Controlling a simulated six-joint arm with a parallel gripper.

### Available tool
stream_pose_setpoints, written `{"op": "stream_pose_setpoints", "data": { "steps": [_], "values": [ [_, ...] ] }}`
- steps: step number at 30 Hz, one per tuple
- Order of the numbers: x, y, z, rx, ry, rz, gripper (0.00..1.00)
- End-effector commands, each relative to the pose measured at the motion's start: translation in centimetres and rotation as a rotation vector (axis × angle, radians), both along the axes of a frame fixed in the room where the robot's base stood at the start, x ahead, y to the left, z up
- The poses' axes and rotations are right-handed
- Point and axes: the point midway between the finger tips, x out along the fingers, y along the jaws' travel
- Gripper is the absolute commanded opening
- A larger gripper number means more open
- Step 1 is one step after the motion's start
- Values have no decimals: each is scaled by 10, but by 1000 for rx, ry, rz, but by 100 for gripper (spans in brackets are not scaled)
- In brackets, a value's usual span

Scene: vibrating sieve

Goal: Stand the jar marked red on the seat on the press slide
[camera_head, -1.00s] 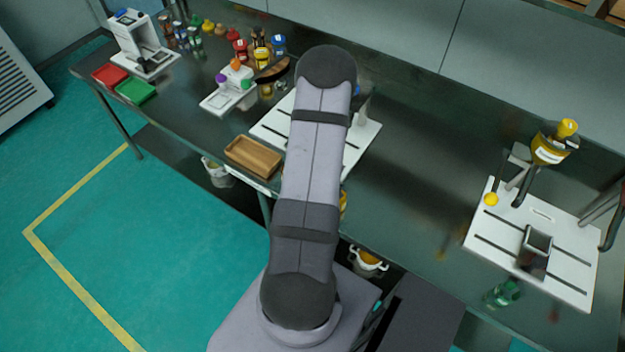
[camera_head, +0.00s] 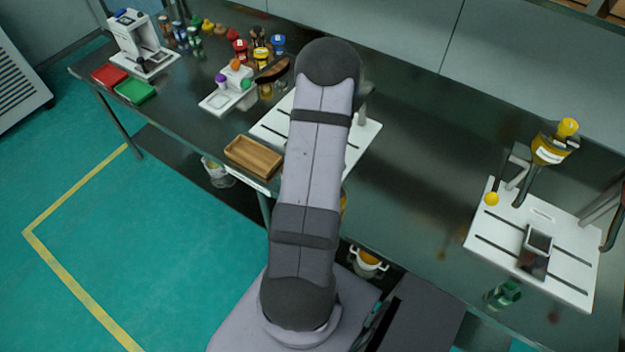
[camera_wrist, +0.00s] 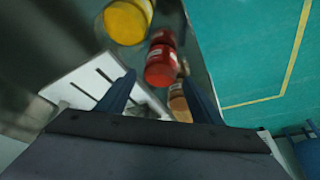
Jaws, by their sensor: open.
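A red jar (camera_wrist: 161,65) with a pale label shows in the wrist view, straight ahead between my fingers and apart from them. A red-lidded jar (camera_head: 240,50) stands in the jar group at the back of the bench in the head view; I cannot tell surely that they are the same. My gripper (camera_wrist: 159,80) is open and empty; in the head view my arm hides it. A white slotted plate (camera_head: 490,240) at the right carries a square-topped block (camera_head: 538,240). I cannot tell whether this is the press slide seat.
A yellow jar (camera_wrist: 127,20) stands beside the red one, with an orange-brown object (camera_wrist: 179,103) nearer. Yellow-lidded (camera_head: 260,57) and blue-lidded (camera_head: 278,44) jars crowd the group. A wooden tray (camera_head: 253,157) lies at the front edge. The bench right of my arm is largely clear.

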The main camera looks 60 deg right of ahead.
Motion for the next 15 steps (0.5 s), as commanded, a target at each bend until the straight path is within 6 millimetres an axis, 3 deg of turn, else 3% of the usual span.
{"op": "stream_pose_setpoints", "data": {
  "steps": [6,15],
  "values": [
    [-10,3,32,-2,-1,-1,60],
    [-15,7,45,0,0,-1,60]
  ]
}}
